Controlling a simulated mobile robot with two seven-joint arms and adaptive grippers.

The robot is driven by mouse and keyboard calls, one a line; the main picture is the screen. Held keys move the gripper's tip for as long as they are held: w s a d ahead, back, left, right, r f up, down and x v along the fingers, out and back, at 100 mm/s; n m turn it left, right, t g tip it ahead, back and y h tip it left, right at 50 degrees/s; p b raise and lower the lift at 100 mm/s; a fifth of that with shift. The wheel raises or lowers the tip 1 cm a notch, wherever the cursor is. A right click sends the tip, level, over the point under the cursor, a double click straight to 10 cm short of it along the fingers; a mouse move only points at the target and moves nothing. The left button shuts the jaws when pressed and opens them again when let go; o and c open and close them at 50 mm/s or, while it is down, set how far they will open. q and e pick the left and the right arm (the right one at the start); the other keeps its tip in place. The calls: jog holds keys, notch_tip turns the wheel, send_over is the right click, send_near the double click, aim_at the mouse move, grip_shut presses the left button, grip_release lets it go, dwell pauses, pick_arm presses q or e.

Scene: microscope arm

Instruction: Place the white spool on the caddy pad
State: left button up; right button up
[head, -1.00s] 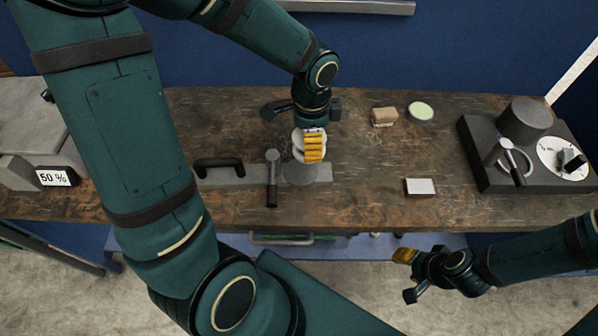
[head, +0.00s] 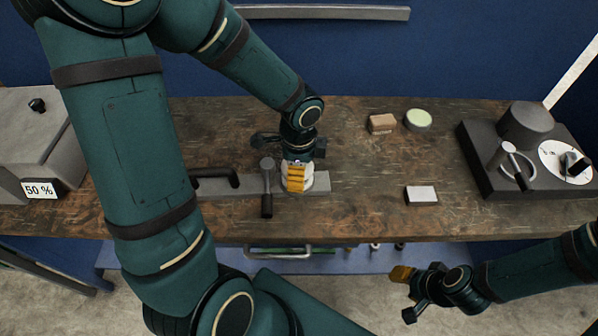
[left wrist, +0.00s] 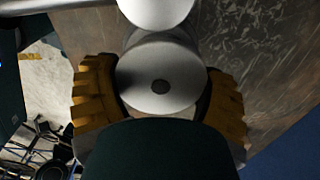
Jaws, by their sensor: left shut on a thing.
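The white spool (head: 308,177) is between the yellow fingers of my left gripper (head: 296,178) in the head view. In the left wrist view the pale disc of the spool (left wrist: 160,101) with its dark centre hole is clasped from both sides by the fingers (left wrist: 160,98). The spool is upright over the right part of the long grey caddy (head: 243,184). The round pad there is mostly hidden under it; I cannot tell whether they touch. My right gripper (head: 407,293) is open and empty in front of the table.
A lever (head: 267,185) with a black grip stands just left of the spool, and a black handle (head: 215,173) further left. A brown block (head: 382,123), green-topped disc (head: 418,119), white-topped box (head: 421,195) and dark dial device (head: 520,150) lie to the right. A 50 % display (head: 40,189) is far left.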

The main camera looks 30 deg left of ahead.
pick_arm(q)
jog(key=shift+f, duration=0.35)
jog(key=shift+f, duration=0.2)
jog(key=o, duration=1.1)
jog(key=shift+r, duration=0.2)
jog(key=shift+r, duration=0.3)
notch_tip(320, 180, up, 12)
jog(key=p, duration=0.3)
jog(key=shift+f+p, duration=0.25)
jog(key=shift+p, duration=0.1)
